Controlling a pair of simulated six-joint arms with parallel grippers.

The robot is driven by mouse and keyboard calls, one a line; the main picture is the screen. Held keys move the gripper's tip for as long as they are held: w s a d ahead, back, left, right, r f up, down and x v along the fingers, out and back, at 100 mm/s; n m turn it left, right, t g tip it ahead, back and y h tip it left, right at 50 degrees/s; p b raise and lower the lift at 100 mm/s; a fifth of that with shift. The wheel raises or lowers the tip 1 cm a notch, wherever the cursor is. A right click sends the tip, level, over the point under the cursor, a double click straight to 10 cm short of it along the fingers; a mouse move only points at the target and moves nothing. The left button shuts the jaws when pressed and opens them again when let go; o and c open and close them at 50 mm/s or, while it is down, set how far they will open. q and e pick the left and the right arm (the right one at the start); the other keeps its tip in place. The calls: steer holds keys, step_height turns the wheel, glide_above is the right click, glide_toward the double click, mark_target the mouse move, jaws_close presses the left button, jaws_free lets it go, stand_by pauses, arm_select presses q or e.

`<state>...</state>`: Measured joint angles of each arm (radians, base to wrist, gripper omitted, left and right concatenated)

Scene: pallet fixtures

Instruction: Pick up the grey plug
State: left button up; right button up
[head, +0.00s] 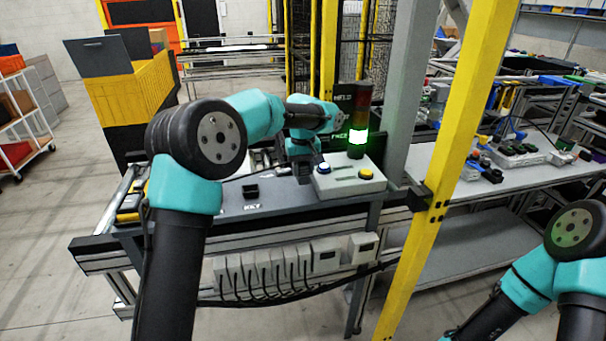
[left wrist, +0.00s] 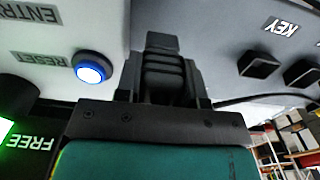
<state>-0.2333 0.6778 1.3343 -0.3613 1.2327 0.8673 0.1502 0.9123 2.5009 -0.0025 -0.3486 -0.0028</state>
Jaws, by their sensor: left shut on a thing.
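My left gripper (head: 303,172) is low over the grey bench, just left of the pale control box. In the left wrist view the gripper (left wrist: 165,72) is shut on a dark grey ribbed block, which looks like the grey plug (left wrist: 163,68). The gripper hides most of the plug in the head view. I cannot tell whether the plug touches the bench or the box. A dark cable (left wrist: 268,99) runs off to the right near the gripper. My right arm shows at the lower right, but its gripper is out of the picture.
The control box (head: 349,182) has a blue-lit button (left wrist: 90,67) and a yellow button (head: 365,173). A signal tower (head: 358,120) glows green behind. Black sockets (left wrist: 260,64) lie beside the KEY label. A yellow post (head: 435,170) stands right of the bench.

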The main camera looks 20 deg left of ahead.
arm_select(q)
steer(key=s+d+r, duration=0.1)
steer(key=s+d, duration=0.3)
steer(key=s, duration=1.1)
steer(key=shift+d+r, duration=0.15)
steer(key=shift+d, duration=0.05)
steer(key=s+a, duration=0.4)
steer(key=a, duration=0.5)
steer(key=s+a, duration=0.5)
steer(key=a, duration=0.5)
steer(key=shift+a+r, duration=0.25)
steer(key=shift+r, duration=0.05)
steer(key=w+a, duration=0.3)
steer(key=w, duration=0.1)
steer(key=w+a+f, duration=0.1)
steer(key=w+a, duration=0.2)
steer(key=w, duration=0.1)
steer(key=w+a, duration=0.3)
steer(key=w, duration=0.1)
steer(key=shift+w+a+f, duration=0.2)
steer(key=shift+w+a, duration=0.15)
steer(key=shift+w, duration=0.05)
steer(key=shift+f, duration=1.8)
